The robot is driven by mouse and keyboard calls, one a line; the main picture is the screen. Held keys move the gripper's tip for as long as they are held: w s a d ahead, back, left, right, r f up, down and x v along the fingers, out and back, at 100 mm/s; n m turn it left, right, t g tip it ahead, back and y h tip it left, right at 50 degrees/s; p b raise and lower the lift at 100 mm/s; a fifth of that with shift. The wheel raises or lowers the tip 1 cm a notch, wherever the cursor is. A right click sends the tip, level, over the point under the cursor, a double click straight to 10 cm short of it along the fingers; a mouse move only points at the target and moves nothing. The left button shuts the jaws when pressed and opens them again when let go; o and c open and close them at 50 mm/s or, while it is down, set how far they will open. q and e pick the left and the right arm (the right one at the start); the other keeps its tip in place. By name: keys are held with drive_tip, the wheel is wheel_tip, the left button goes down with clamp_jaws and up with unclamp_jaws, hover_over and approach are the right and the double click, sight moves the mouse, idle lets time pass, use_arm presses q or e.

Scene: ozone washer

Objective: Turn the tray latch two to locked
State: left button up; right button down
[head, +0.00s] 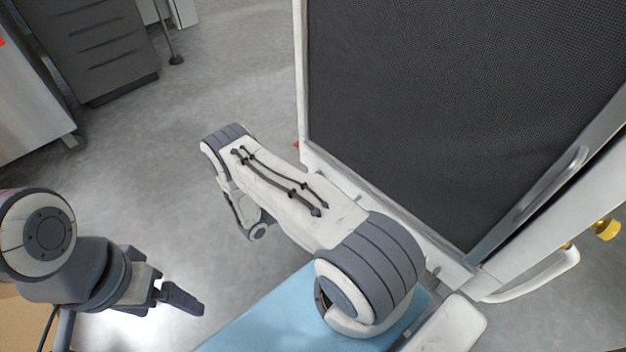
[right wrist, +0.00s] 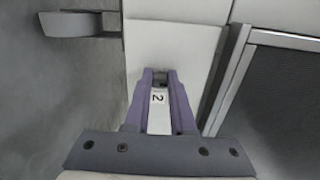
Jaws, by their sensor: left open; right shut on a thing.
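In the right wrist view, tray latch two (right wrist: 158,98) is a pale piece marked with a "2", against a white panel. My right gripper (right wrist: 160,76) has its two purple fingers on either side of it and is shut on it. In the head view my right arm reaches toward the washer's lower left edge, and its gripper is hidden there. My left gripper (head: 182,299) is open and empty at the lower left, over the floor. The latch cannot be seen in the head view.
The washer (head: 430,100) with a dark mesh panel fills the upper right. A white handle (head: 530,282) and a yellow knob (head: 607,229) are at its right. A blue surface (head: 265,318) lies below my right arm. A grey drawer cabinet (head: 90,45) stands upper left. Open floor lies between.

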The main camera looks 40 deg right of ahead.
idle(0.4)
drive_tip(key=c, duration=0.8)
unclamp_jaws()
drive_tip(key=shift+o, duration=0.2)
drive_tip(key=a+p, duration=0.3)
drive_tip(key=a, duration=0.7)
drive_tip(key=shift+s+a, duration=0.2)
drive_tip(key=shift+s, duration=0.2)
